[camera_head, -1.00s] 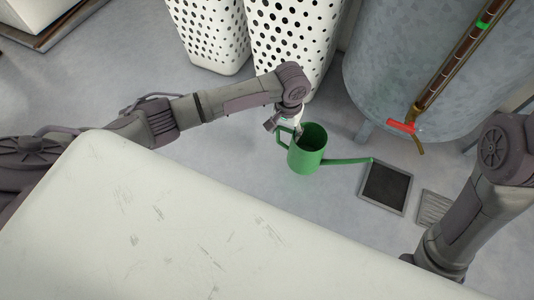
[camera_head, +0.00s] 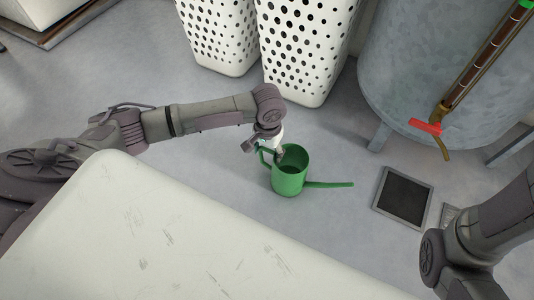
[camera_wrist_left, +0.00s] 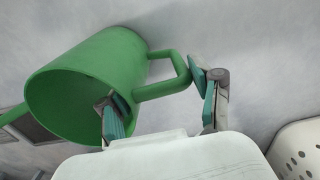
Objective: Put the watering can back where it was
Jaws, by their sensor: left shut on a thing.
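The green watering can (camera_head: 290,181) is near the middle of the head view, upright, with its spout pointing right. It also shows large in the left wrist view (camera_wrist_left: 95,70), its open mouth toward the camera. My left gripper (camera_head: 271,150) is shut on the can at its handle side. In the left wrist view, one finger of that gripper (camera_wrist_left: 160,95) is at the can's mouth and the other is outside the handle. I cannot tell whether the can's base touches the floor. My right arm shows at the lower right, its gripper out of view.
Two white perforated baskets (camera_head: 308,50) stand behind the can. A grey metal tank (camera_head: 415,80) with a red-handled tap (camera_head: 427,128) stands at the upper right. A dark framed square (camera_head: 403,197) lies on the floor right of the spout. A white surface (camera_head: 150,240) fills the lower left.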

